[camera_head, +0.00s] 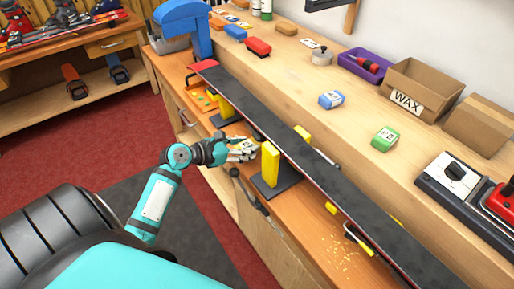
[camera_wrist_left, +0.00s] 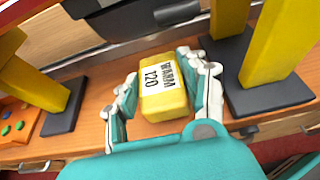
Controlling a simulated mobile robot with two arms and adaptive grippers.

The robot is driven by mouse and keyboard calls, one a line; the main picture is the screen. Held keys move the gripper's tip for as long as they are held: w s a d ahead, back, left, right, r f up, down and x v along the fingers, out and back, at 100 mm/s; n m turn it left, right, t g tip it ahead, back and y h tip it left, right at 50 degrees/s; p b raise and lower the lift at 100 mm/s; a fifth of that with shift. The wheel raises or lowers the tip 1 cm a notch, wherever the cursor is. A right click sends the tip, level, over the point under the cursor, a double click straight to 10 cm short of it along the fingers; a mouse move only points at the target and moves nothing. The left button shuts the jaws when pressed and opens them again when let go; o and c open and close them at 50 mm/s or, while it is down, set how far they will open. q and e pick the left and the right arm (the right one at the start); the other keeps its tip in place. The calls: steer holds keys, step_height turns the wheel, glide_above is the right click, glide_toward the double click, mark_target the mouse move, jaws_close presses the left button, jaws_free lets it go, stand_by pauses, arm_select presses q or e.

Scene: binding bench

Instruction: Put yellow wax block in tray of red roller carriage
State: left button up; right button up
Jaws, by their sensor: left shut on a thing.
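The yellow wax block (camera_wrist_left: 164,101), with a white label reading "WARM" and "T20", sits between the fingers of my left gripper (camera_wrist_left: 160,93) in the left wrist view. The gripper is shut on it. In the head view, my left gripper (camera_head: 246,150) is at the front of the bench, beside a yellow ski support, and the block is small and partly hidden there. A red part (camera_head: 502,198) shows at the right edge on a grey unit; it is cut off, and I cannot tell whether it is the red roller carriage. No tray of it shows clearly. My right gripper is out of view.
A long dark ski (camera_head: 300,150) lies across yellow supports (camera_head: 271,165). On the raised shelf are blue (camera_head: 331,99) and green (camera_head: 385,138) blocks, a cardboard WAX box (camera_head: 425,88) and a purple bin (camera_head: 365,66). An orange tray (camera_head: 203,97) lies at the bench's left end.

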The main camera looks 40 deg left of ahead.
arm_select(q)
steer(key=shift+w+d+f, duration=0.1)
steer(key=shift+w+f, duration=0.05)
steer(key=shift+w, duration=0.2)
steer(key=x, duration=0.3)
steer(key=shift+w+d+f, duration=0.1)
steer(key=shift+w+f, duration=0.05)
steer(key=shift+f, duration=0.4)
steer(key=shift+w+f, duration=0.15)
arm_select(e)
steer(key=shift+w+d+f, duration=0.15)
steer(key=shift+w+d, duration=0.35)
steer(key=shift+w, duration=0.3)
arm_select(q)
steer(key=o, duration=1.2)
steer(key=shift+f, duration=0.1)
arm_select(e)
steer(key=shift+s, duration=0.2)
